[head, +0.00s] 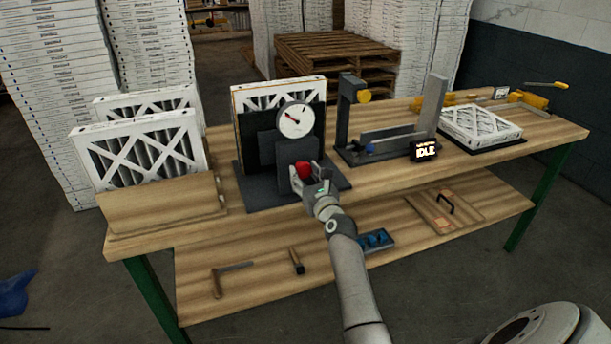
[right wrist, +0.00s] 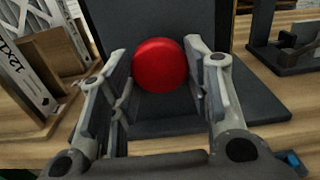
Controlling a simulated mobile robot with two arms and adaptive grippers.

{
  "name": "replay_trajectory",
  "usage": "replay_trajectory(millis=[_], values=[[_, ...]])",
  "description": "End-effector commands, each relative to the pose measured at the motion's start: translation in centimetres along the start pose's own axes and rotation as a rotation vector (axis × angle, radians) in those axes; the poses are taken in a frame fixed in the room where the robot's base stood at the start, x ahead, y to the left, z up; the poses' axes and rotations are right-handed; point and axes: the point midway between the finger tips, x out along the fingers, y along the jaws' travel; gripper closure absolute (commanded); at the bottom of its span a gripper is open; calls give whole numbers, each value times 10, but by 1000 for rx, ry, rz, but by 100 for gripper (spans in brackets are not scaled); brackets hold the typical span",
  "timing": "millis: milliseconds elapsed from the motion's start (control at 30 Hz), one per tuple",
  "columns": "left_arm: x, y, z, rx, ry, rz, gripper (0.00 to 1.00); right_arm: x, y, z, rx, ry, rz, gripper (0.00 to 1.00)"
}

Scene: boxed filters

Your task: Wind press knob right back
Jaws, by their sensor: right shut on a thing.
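The press (head: 290,150) stands on the bench with a dark base plate (head: 262,196), a round white dial with a red needle (head: 296,120) and a filter behind its plates. Its red knob (head: 304,169) is on the front. My right gripper (head: 312,180) is at the knob with its fingers on both sides of it. In the right wrist view the round red knob (right wrist: 160,65) sits between the two fingers, and the gripper is shut on it. My left gripper is not in view.
Two filters (head: 140,150) stand in a wooden rack on the left. The lower shelf (head: 330,275) holds tools and a blue tray (head: 375,240).

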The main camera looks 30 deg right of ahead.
Motion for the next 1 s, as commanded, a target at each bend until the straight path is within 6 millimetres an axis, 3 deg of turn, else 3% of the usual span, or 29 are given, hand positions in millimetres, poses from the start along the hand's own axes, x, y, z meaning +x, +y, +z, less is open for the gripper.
replay_trajectory(millis=[267,1000], values=[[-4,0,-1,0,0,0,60,0,-1,0,-162,2,0,79],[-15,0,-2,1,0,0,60,0,-2,0,-857,2,1,79]])
